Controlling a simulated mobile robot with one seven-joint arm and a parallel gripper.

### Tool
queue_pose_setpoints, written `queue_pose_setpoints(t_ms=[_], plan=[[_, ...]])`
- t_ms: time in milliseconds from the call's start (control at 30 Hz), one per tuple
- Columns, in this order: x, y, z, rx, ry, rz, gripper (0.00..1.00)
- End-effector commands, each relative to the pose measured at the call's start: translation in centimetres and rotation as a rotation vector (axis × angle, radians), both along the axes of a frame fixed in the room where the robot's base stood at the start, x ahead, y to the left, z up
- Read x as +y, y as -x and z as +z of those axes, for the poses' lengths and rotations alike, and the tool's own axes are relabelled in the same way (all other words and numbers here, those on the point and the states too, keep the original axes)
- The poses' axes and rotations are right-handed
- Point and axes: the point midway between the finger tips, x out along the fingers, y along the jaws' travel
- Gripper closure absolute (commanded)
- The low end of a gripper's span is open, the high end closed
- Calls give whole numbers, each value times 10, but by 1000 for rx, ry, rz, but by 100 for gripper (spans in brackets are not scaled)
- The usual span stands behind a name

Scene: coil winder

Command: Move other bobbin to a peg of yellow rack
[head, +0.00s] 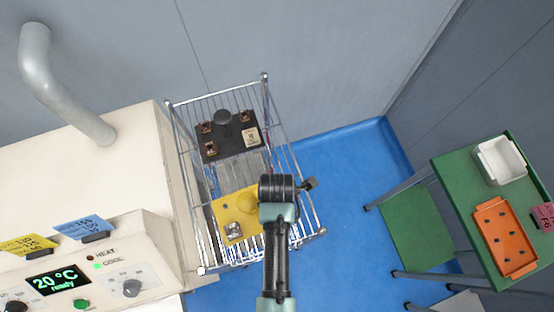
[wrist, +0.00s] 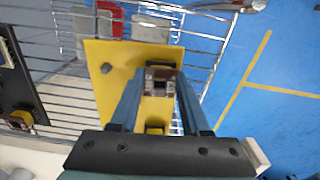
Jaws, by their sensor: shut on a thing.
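My gripper (wrist: 158,92) points down over the rack's right side and is shut on another bobbin (wrist: 161,77), dark with a silvery band. That bobbin is over the yellow plate; I cannot tell whether it touches it. A bare dark peg (wrist: 106,69) stands to its left in the wrist view. In the head view my arm hides the fingertips and the held bobbin. The black rack (head: 228,137) lies above the yellow one and carries several bobbins.
The wire shelf (head: 265,77) has raised corner posts and rails. A cream machine (head: 130,150) with a control panel stands at left. A green table (head: 440,165) with a white tray (head: 480,160) and an orange plate (head: 515,268) is at right. Blue floor (head: 340,160) lies between.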

Motion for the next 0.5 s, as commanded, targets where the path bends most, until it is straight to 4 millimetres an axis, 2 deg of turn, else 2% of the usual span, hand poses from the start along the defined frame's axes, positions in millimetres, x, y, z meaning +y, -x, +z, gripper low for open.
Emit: queue_pose_setpoints(t_ms=[167, 200, 400, 500], plan=[[0, 0, -6, 0, 0, 0, 100], [0, 0, -6, 0, 0, 0, 52], [0, 0, -5, 0, 0, 0, 19], [0, 0, -5, 0, 0, 0, 19]])
